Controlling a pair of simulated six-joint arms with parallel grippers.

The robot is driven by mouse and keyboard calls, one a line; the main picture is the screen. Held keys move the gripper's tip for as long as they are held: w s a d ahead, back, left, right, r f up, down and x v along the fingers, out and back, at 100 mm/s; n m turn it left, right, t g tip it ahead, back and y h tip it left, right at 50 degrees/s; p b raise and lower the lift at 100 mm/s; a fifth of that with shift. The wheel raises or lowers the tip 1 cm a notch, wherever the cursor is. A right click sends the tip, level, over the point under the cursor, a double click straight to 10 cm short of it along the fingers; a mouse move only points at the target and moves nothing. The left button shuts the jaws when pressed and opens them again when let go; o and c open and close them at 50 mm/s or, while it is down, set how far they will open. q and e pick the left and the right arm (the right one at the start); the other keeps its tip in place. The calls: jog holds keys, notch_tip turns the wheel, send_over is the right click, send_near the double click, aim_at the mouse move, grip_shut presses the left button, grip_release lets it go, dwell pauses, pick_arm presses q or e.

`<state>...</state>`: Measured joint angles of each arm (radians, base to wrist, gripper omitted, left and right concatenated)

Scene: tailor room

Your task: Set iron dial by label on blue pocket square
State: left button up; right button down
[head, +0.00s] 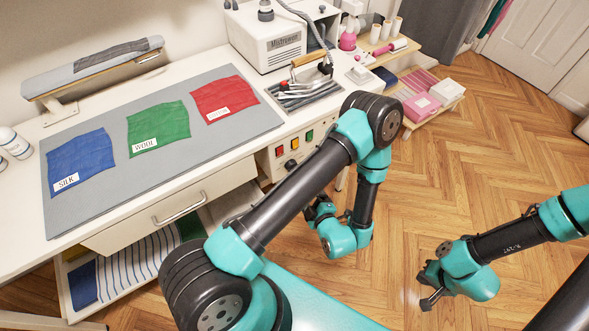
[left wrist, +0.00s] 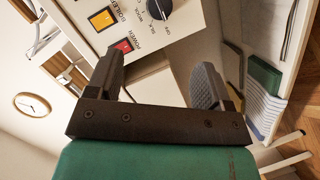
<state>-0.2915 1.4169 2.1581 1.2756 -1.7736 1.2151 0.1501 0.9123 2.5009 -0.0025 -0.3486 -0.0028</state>
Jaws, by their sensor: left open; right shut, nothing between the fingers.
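The blue pocket square (head: 80,155) lies at the left end of the grey mat, and its white label (head: 66,182) reads SILK. The black iron dial (left wrist: 158,8) shows at the top edge of the left wrist view, partly cut off, with OFF, SILK and WOOL printed around it. My left gripper (left wrist: 157,82) is open and empty, its fingers pointing toward the panel below the dial and apart from it. In the head view, my left arm partly hides this front panel. My right gripper (head: 430,299) is shut and empty, low over the floor at the right.
A green square (head: 160,125) labelled WOOL and a red square (head: 225,97) lie on the mat (head: 190,160). The iron (head: 312,72) rests on its stand. The panel has an orange boiler switch (left wrist: 102,18) and red power switch (left wrist: 123,45). A drawer (head: 175,205) sits below the table.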

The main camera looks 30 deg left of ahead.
pick_arm(q)
jog(key=x, duration=1.6)
jog(key=shift+s, duration=0.1)
jog(key=c, duration=0.9)
